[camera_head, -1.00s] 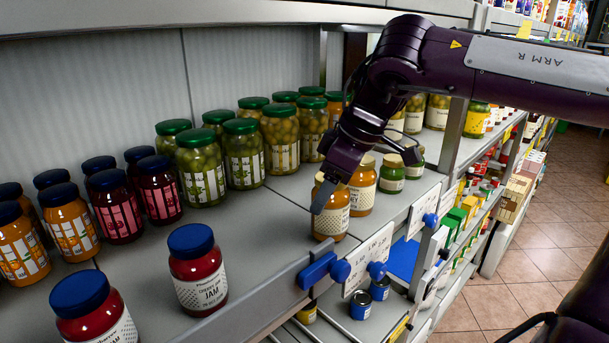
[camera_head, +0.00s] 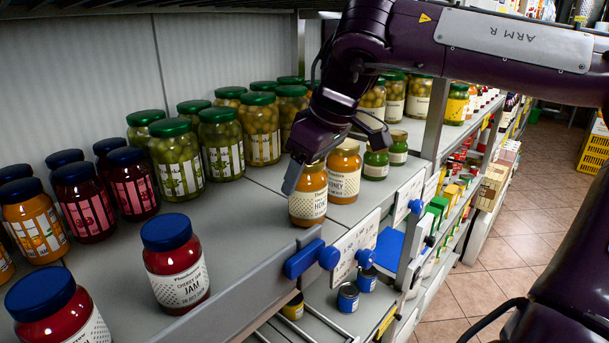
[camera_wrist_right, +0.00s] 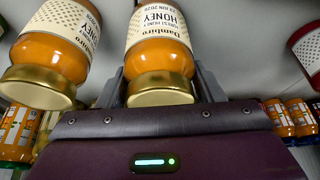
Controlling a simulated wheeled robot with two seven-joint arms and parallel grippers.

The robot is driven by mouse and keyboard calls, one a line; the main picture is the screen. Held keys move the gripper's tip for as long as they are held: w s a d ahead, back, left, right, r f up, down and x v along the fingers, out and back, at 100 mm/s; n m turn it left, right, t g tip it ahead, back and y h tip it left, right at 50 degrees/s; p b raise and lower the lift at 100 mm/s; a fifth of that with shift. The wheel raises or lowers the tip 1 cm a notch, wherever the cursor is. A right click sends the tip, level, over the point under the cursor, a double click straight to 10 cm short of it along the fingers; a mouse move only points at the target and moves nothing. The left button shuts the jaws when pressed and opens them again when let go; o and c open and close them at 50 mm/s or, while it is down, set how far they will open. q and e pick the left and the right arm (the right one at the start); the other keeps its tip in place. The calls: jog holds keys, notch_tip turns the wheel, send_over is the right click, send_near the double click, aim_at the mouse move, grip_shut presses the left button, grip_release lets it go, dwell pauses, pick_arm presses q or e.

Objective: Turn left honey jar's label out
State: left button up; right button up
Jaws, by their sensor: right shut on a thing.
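The left honey jar (camera_head: 308,203) is an orange jar with a gold lid and a cream label, near the shelf's front edge. It looks upright. My right gripper (camera_head: 311,180) is shut on it, with one finger on each side. In the head view the word HONEY on its label shows towards the front. In the right wrist view this jar (camera_wrist_right: 160,52) is upside down between the fingers, its label text facing the camera. A second honey jar (camera_head: 344,178) stands close to its right, apart from the fingers. My left gripper is not in view.
A cherry jam jar (camera_head: 176,262) and another red jam jar (camera_head: 58,312) stand at the front left. Green-lidded jars (camera_head: 176,160) stand in rows behind. Small green jars (camera_head: 376,164) are to the right. A blue clip (camera_head: 305,260) sits on the shelf's front edge. Bare shelf lies between.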

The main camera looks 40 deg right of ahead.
dwell(0.3)
jog(key=o, duration=1.6)
jog(key=shift+s, duration=0.1)
jog(key=shift+r+p, duration=0.3)
jog(key=shift+p, duration=0.05)
jog(key=p+v, duration=0.4)
jog(key=v, duration=0.3)
jog(key=shift+s+p, duration=0.15)
jog(key=shift+p, duration=0.15)
